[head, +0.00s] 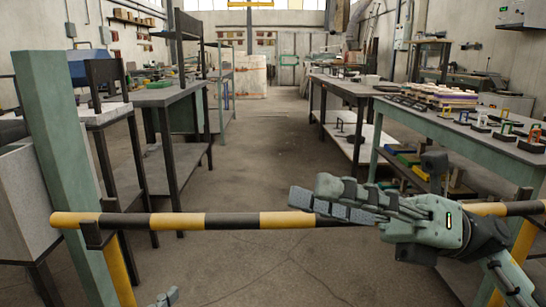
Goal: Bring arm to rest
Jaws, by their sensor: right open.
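My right gripper (308,203) is at the right of centre in the head view, its fingers pointing left. It is open and holds nothing that I can see. It overlaps a yellow-and-black striped bar (287,219); I cannot tell whether it touches the bar. My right arm runs down to the lower right corner. A small piece that looks like the tip of my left gripper (166,297) shows at the bottom edge, left of centre; the rest of it is out of view.
The aisle floor (265,150) between is clear.

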